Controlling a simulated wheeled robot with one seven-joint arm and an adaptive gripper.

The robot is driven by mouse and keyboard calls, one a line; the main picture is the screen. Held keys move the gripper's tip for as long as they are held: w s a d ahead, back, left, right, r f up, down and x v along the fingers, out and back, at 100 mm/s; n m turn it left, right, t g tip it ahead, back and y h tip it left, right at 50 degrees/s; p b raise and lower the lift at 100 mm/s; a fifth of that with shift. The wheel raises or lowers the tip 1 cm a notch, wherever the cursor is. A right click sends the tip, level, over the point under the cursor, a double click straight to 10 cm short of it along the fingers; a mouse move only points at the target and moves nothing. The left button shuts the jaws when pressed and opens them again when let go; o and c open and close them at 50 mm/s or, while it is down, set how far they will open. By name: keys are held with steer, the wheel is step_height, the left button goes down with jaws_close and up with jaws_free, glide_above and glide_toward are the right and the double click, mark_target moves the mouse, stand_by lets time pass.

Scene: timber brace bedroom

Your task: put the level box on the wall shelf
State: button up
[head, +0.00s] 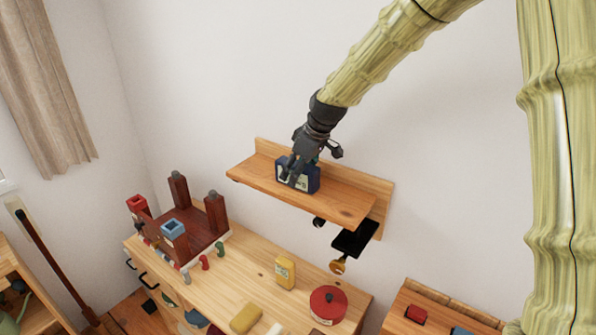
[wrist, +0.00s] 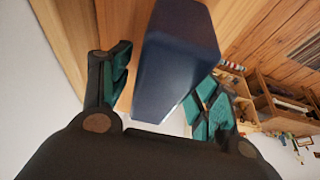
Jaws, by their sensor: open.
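A dark blue box with a pale label, which appears to be the level box (head: 312,179), stands upright on the wooden wall shelf (head: 345,205), near its middle. In the wrist view the blue box (wrist: 180,60) lies between my two teal-padded fingers. My gripper (head: 296,172) is at the box from above and in front, with its jaws open. The left finger is visibly apart from the box, and the right finger is close to its side, so contact there is unclear. The fingers hide part of the box's front.
Below the shelf, a wooden bench holds a dark red stand (head: 185,222), a yellow box (head: 285,271), a round red container (head: 328,304) and several small items. A black object (head: 354,238) hangs under the shelf's right end. The shelf is bare on both sides of the box.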

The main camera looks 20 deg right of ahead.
steer(key=b+v, duration=0.6)
steer(key=v, duration=0.6)
steer(key=shift+s+r, duration=0.1)
steer(key=shift+r, duration=0.15)
stand_by(1.1)
